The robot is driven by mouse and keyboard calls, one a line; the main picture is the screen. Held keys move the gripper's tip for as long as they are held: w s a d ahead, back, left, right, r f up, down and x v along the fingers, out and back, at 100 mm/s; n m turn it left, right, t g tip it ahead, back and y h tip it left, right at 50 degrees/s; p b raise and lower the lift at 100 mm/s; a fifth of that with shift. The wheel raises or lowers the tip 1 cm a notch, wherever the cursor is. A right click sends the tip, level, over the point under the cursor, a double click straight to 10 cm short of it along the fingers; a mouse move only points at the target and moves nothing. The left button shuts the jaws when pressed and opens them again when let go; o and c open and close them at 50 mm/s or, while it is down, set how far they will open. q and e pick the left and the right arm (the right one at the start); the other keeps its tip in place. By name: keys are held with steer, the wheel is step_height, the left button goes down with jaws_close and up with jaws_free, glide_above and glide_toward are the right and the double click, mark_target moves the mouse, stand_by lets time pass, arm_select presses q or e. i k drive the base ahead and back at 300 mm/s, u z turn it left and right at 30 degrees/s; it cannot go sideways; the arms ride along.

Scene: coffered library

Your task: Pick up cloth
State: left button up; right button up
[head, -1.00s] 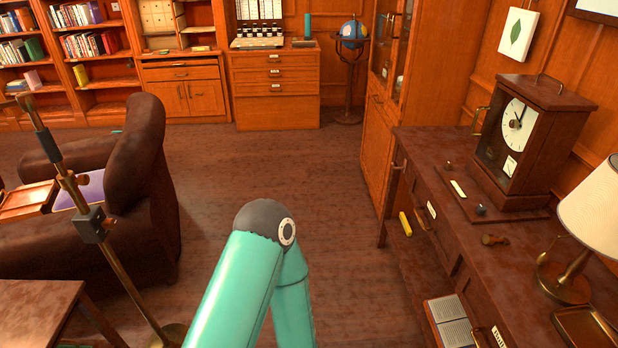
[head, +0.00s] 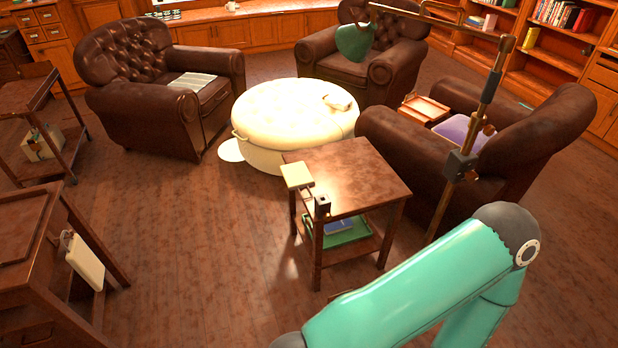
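I cannot tell for certain which thing is the cloth. A pale striped, folded, cloth-like piece (head: 193,82) lies on the seat of the left leather armchair. A small cream bundle (head: 338,103) lies on top of the round cream ottoman (head: 285,118). A cream piece (head: 84,262) hangs at the side of the dark wooden furniture at the lower left. Neither of my grippers is in view; only a teal link of my arm shows at the lower right.
A small side table (head: 355,175) with a shelf stands in front of the ottoman. A brass floor lamp (head: 470,130) with a green shade rises beside the right armchair (head: 545,115). A dark cart (head: 35,120) stands at the left. Open floor (head: 190,230) lies centre-left.

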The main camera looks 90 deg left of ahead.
mark_target(296, 175)
steer(key=z, duration=1.3)
steer(key=i, duration=0.15)
steer(key=u, duration=2.65)
steer(key=i, duration=0.2)
steer(key=u, duration=1.65)
steer(key=i, duration=0.6)
steer(key=z, duration=0.5)
steer(key=k, duration=0.5)
steer(key=u, duration=0.25)
